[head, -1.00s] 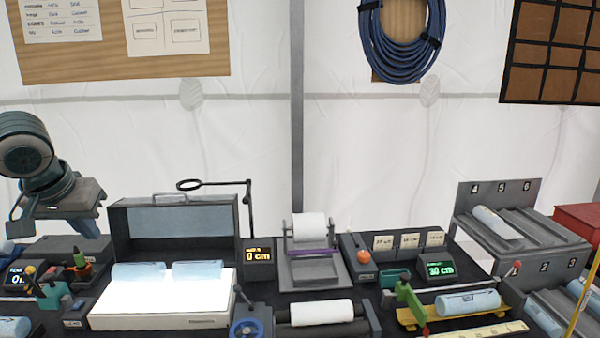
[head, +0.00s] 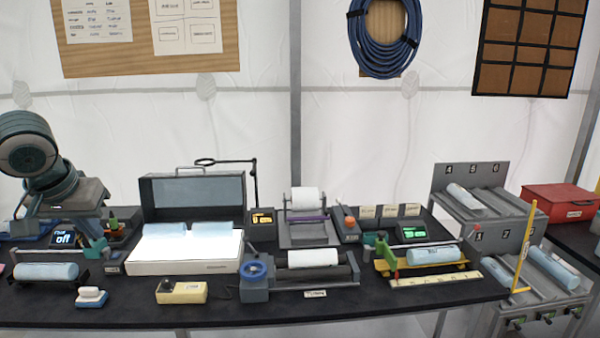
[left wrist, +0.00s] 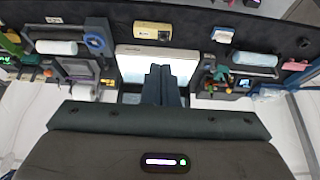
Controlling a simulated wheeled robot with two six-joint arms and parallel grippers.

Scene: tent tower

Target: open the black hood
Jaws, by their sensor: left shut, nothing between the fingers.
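The black hood (head: 157,197) stands raised behind the white lit panel (head: 185,266) in the head view, with its pale inner face toward me and a handle on top. Two translucent blue cylinders (head: 212,229) lie side by side at the panel's rear. My left gripper (head: 101,245) is at the left, apart from the hood in the picture and not holding it. In the left wrist view its shut, empty fingers (left wrist: 161,72) overlap the panel (left wrist: 135,60); my gripper's body hides most of the hood. My right gripper is not in view.
A yellow device (head: 182,292) and a white-and-blue block (head: 91,297) lie near the table's front edge. A thin black stand (head: 254,182) rises beside the hood's right. A blue-wheeled roller device (head: 256,270) stands right of the panel.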

